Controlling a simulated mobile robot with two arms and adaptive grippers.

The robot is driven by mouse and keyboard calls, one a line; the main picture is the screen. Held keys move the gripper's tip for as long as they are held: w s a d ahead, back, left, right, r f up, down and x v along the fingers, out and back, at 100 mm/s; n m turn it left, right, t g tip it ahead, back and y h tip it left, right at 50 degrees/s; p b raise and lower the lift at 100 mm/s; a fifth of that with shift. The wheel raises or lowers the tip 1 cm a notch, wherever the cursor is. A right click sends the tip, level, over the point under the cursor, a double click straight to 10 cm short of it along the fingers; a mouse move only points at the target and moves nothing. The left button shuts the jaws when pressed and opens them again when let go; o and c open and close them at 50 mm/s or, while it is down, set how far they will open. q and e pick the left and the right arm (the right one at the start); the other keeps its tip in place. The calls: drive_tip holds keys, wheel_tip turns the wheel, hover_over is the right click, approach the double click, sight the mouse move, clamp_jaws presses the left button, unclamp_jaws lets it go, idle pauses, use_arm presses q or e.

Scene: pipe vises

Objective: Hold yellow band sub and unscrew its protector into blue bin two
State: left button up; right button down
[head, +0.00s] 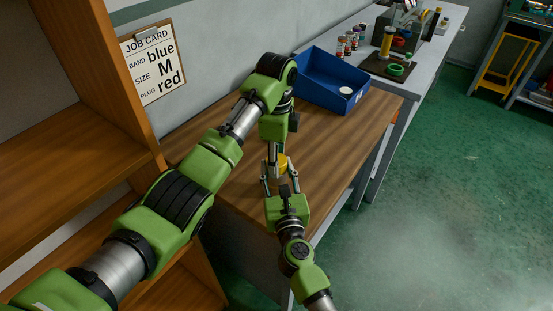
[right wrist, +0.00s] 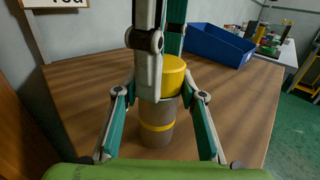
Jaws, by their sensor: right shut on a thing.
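The sub (right wrist: 157,132) stands upright, a grey-brown cylinder with a yellow band. Its yellow protector (right wrist: 174,78) sits on top. My right gripper (right wrist: 157,100) is shut on the sub's body, one finger on each side. In the head view my right gripper (head: 279,180) reaches in from the bottom, with the yellow protector (head: 279,162) between the two arms. My left gripper (right wrist: 158,75) points down from above, one finger in front of the protector and the other behind; whether it grips is unclear. The blue bin (head: 318,91) is at the table's far end with a white round piece inside.
The wooden table (head: 350,135) is clear between the grippers and the bin. A job card (head: 148,65) hangs on the wall, reading band blue, size M, plug red. A grey bench (head: 430,50) behind holds several bottles and a fixture. Wooden shelving (head: 90,80) stands left.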

use_arm(q)
drive_tip(key=n, duration=0.6)
drive_tip(key=shift+n, duration=0.4)
drive_tip(key=o, duration=1.2)
